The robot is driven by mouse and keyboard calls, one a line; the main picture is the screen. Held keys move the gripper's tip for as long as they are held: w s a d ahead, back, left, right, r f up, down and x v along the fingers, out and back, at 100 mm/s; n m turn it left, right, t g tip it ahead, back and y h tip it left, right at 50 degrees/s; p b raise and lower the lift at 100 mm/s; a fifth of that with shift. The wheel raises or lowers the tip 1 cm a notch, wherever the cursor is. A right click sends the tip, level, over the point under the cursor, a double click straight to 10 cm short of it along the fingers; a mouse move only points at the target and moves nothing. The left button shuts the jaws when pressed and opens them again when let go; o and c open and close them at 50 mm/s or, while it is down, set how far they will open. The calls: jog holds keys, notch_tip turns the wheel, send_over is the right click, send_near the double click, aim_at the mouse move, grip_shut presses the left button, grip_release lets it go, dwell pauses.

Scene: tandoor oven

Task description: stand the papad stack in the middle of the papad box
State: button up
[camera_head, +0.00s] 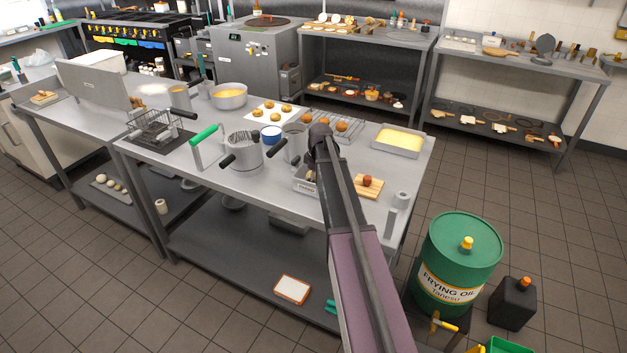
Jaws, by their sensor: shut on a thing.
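The papad box (304,188) is a small grey open-topped box with a pale label on its front. It stands on the steel worktable, just left of my arm and partly hidden by it. The dark end of my arm is bent downward over the box. My gripper (311,175) shows only as a small part at the box's opening and is largely hidden behind the arm. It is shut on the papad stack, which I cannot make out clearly. Whether the stack touches the box floor or stands upright cannot be told.
A steel pot with black handles (243,150) and a blue-rimmed tub (271,135) stand left of the box. A wooden board (368,188) with a small red-brown item lies right. A tray of yellow liquid (398,141) and a wire rack (345,124) are behind.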

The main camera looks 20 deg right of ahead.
jog(key=o, duration=1)
jog(key=shift+f, duration=0.1)
jog(key=shift+r, duration=0.2)
jog(key=r+p, duration=0.8)
jog(key=s+d+r+p, duration=0.1)
jog(key=r+p, duration=0.2)
jog(key=p, duration=0.1)
jog(key=shift+r, duration=0.4)
jog(key=shift+s+a, duration=0.1)
jog(key=s+a+m, duration=0.2)
jog(key=s+a, duration=0.6)
jog(key=s+a+m, duration=0.3)
jog(key=s+a, duration=0.5)
jog(key=s+a+m+g, duration=0.1)
jog(key=s+a+m, duration=0.1)
jog(key=s+a, duration=0.6)
jog(key=shift+s+m+h, duration=0.3)
jog(key=shift+s+h, duration=0.1)
